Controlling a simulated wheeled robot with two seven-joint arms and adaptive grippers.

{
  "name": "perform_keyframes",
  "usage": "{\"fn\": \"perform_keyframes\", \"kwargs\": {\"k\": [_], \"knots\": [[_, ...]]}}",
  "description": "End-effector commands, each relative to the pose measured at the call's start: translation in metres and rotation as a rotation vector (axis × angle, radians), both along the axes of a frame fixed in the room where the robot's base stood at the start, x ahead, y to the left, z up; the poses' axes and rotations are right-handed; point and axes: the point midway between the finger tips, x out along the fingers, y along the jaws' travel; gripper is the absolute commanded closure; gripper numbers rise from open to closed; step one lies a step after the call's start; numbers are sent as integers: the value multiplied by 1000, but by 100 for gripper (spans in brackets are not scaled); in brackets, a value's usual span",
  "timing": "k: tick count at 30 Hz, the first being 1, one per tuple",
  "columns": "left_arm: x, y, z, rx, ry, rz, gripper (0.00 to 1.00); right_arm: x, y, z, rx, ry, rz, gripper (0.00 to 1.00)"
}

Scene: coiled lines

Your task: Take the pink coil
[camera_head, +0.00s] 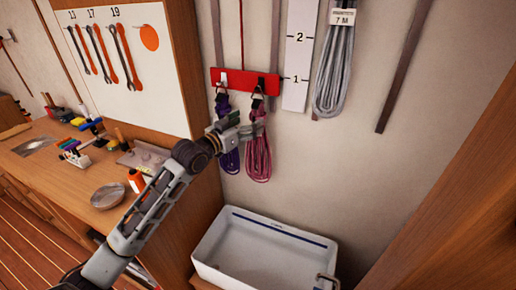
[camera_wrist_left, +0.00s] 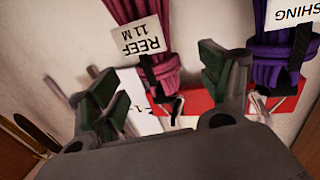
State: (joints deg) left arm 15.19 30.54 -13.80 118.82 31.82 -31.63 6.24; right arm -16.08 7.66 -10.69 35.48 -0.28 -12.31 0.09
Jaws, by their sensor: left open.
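The pink coil (camera_head: 259,158) hangs from a hook on the red rack (camera_head: 246,82) on the wall. In the left wrist view the pink coil (camera_wrist_left: 148,22) carries a white tag reading "REEF 11 M", and its black strap lies between the finger directions. My left gripper (camera_head: 247,126) is in front of the coils, just below the rack. In the left wrist view my left gripper (camera_wrist_left: 163,92) is open, one finger on each side of the pink coil's strap end, with nothing seen held. Contact cannot be told. My right gripper is not in view.
A purple coil (camera_head: 223,106) hangs close left of the pink one, partly hidden by my gripper. A grey coil (camera_head: 335,72) hangs to the right beside a numbered white strip (camera_head: 297,55). A white bin (camera_head: 265,226) stands below. A workbench (camera_head: 60,172) with tools is left.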

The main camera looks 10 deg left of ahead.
Motion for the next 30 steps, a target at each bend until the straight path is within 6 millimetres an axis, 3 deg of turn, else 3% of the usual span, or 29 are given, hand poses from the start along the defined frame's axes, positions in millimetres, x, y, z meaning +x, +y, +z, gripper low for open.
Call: {"fn": "perform_keyframes", "kwargs": {"k": [17, 30], "knots": [[6, -3, 0, 0, 0, 0, 21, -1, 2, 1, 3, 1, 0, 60], [38, -22, 3, 0, 0, 0, 21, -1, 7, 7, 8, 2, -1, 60]]}}
